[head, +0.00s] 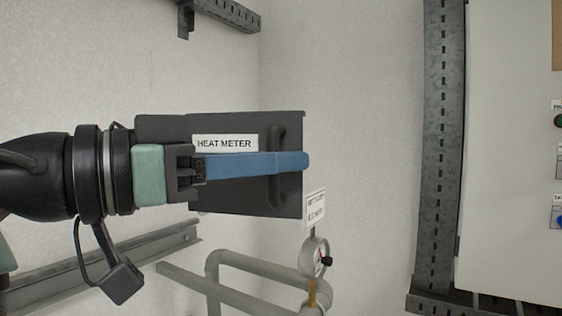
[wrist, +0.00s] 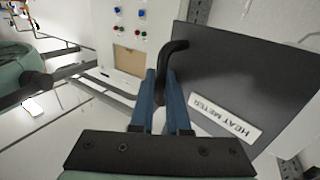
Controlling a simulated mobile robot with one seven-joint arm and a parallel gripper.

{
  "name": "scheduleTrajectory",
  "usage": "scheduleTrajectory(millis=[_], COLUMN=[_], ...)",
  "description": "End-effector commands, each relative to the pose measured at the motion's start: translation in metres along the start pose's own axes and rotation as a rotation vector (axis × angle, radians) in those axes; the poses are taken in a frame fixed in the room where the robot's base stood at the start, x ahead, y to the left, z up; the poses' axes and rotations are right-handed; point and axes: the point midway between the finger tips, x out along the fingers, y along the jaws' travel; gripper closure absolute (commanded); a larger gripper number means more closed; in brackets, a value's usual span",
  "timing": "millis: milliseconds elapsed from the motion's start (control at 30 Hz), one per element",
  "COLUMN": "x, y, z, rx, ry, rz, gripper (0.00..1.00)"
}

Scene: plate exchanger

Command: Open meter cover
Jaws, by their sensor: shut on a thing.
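The meter cover (head: 230,190) is a dark grey panel with a white label reading HEAT METER. A black bar handle (head: 276,135) stands upright near its right edge. In the wrist view the cover (wrist: 250,75) fills the right side, and its handle (wrist: 174,46) runs down between my fingers. My gripper (head: 300,161) reaches in from the left, its blue fingers lying across the front of the cover. In the wrist view my gripper (wrist: 164,75) has its two blue fingers on either side of the handle, shut on it. Whatever is behind the cover is hidden.
A round pressure gauge (head: 315,257) and a small white tag (head: 315,207) sit just below the cover's right edge. Grey pipes (head: 250,270) run below. A white cabinet (head: 510,150) with buttons stands at the right, beside a slotted metal upright (head: 443,120).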

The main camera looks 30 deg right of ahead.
Motion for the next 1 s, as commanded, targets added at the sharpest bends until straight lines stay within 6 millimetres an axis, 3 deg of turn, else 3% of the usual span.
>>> scheduleTrajectory(millis=[233,267,333,1000], x=[-0.007,-0.007,-0.007,-0.007], y=[-0.0029,-0.0029,-0.003,-0.0036], z=[0.0057,0.0056,0.0056,0.0047], rx=[-0.007,-0.007,-0.008,-0.008], ry=[-0.012,-0.012,-0.012,-0.011], rz=[-0.014,-0.014,-0.014,-0.014], gripper=[1.0,0.82,0.73,0.73])
